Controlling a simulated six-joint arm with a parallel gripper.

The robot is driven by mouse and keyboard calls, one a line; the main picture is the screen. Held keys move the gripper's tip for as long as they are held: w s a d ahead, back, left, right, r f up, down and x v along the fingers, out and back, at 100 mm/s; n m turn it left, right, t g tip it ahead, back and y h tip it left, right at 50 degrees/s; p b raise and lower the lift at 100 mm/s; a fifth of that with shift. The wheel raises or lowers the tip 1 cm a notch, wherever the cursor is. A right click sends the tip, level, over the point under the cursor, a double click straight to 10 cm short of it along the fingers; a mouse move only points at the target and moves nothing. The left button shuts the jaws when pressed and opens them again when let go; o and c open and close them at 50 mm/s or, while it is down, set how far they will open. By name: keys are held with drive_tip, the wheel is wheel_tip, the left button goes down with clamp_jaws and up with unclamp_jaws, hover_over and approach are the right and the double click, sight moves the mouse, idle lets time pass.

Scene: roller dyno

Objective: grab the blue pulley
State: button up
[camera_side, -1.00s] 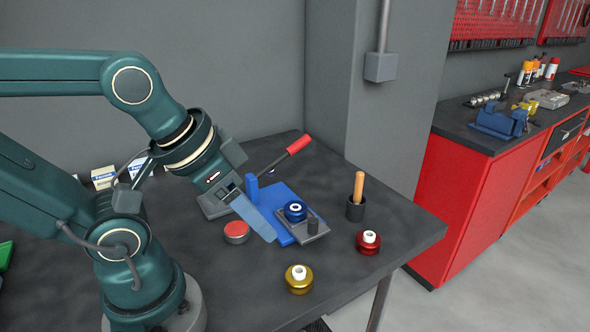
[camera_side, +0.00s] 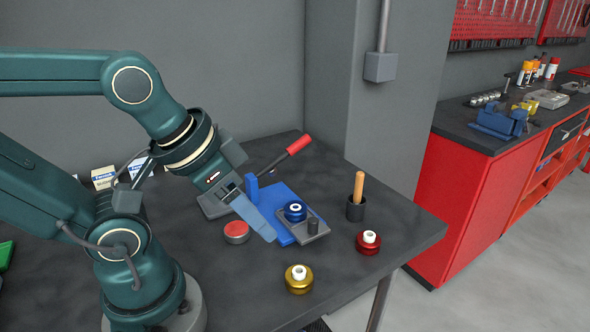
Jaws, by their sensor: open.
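The blue pulley (camera_side: 295,211) has a pale hub on top and sits on a small grey plate (camera_side: 318,233) over a blue base on the dark table. My gripper (camera_side: 262,222) points down and to the right, its blue-grey fingers just left of the pulley and apart from it in this view. Nothing shows between the fingers. How high the fingertips are above the blue base is hard to tell.
A red pulley (camera_side: 368,242) and a gold pulley (camera_side: 298,279) stand at the table's front right. A black cup (camera_side: 355,207) holds a wooden handle. A red-topped round tin (camera_side: 236,232) sits left of the fingers. A red-handled lever (camera_side: 298,145) rises behind.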

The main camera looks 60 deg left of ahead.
drive_tip(key=o, duration=0.6)
drive_tip(key=shift+s, duration=0.1)
drive_tip(key=w+a+r+m+g+y, duration=0.3)
drive_tip(key=a+m+y, duration=0.1)
drive_tip(key=a+m, duration=0.2)
drive_tip(key=m+g+y, duration=0.4)
drive_tip(key=m+y, duration=0.3)
drive_tip(key=m, duration=0.1)
hover_over(293, 205)
drive_tip(key=d, duration=0.5)
wheel_tip(293, 205, down, 5)
drive_tip(key=f+m, duration=0.1)
drive_tip(key=f, duration=0.1)
drive_tip(key=d+f+m+y, duration=0.1)
drive_tip(key=f, duration=0.2)
drive_tip(key=w+f+y, duration=0.1)
drive_tip(key=f, duration=0.2)
drive_tip(key=shift+d+f+m, duration=0.2)
drive_tip(key=shift+d+m, duration=0.2)
drive_tip(key=shift+s+f+y, duration=0.15)
drive_tip(key=shift+f+y, duration=0.1)
drive_tip(key=shift+y, duration=0.05)
drive_tip(key=shift+x, duration=2.45)
